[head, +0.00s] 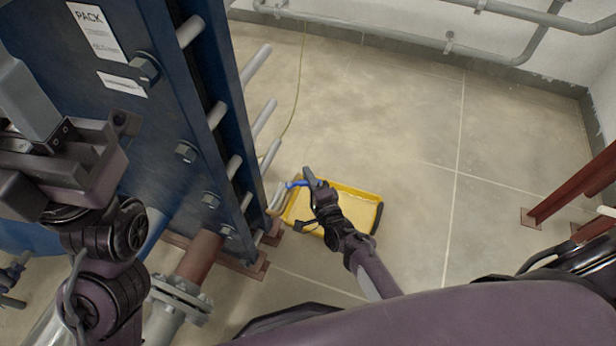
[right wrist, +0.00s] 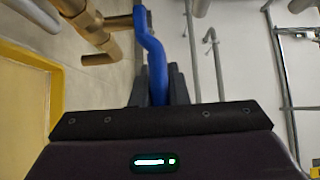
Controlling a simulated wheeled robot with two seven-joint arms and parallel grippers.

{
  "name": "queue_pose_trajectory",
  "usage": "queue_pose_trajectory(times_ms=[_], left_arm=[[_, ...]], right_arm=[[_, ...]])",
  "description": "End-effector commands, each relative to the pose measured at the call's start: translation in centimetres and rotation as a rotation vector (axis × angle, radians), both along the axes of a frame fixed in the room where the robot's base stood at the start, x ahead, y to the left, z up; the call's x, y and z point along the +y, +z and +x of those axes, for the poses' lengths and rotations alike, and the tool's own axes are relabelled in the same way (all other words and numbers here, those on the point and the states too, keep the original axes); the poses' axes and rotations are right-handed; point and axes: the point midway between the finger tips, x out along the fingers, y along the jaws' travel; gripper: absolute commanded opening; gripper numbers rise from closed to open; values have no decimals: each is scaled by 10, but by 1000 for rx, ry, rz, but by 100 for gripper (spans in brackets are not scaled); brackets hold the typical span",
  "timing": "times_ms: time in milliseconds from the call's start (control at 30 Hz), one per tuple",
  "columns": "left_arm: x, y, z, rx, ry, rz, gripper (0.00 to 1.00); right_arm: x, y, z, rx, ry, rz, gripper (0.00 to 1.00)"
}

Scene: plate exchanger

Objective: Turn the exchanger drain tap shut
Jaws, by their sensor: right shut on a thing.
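The exchanger drain tap has a blue lever (head: 296,184), low beside the blue plate exchanger (head: 160,110). In the right wrist view the cranked blue lever (right wrist: 155,60) runs down between my fingers, with the brass tap body (right wrist: 97,38) at its upper left. My right gripper (head: 310,181) is shut on the lever; it also shows in the right wrist view (right wrist: 158,88). The lever's end is hidden between the fingers. My left gripper (head: 35,105) is at the left, in front of the exchanger and away from the tap; its jaw opening is unclear.
A yellow tray (head: 360,191) lies on the floor under my right gripper. Tie rods (head: 258,66) stick out along the exchanger's side. A flanged pipe (head: 180,300) stands at the lower left, and red steel posts (head: 570,190) at the right. The floor beyond the tray is clear.

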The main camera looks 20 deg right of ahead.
Motion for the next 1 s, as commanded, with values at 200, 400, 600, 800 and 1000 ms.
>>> queue_pose_trajectory(times_ms=[200,400,600,800,1000], left_arm=[[0,0,0,1,0,0,36],[0,-1,1,4,1,1,36],[0,-1,1,7,2,1,36],[0,8,1,7,2,0,36],[1,12,3,37,0,1,36]], right_arm=[[0,0,0,1,-1,0,16],[0,0,0,1,0,0,36],[0,0,0,0,0,0,36],[-2,2,-17,4,0,0,36],[-7,2,-52,4,0,-1,36]])
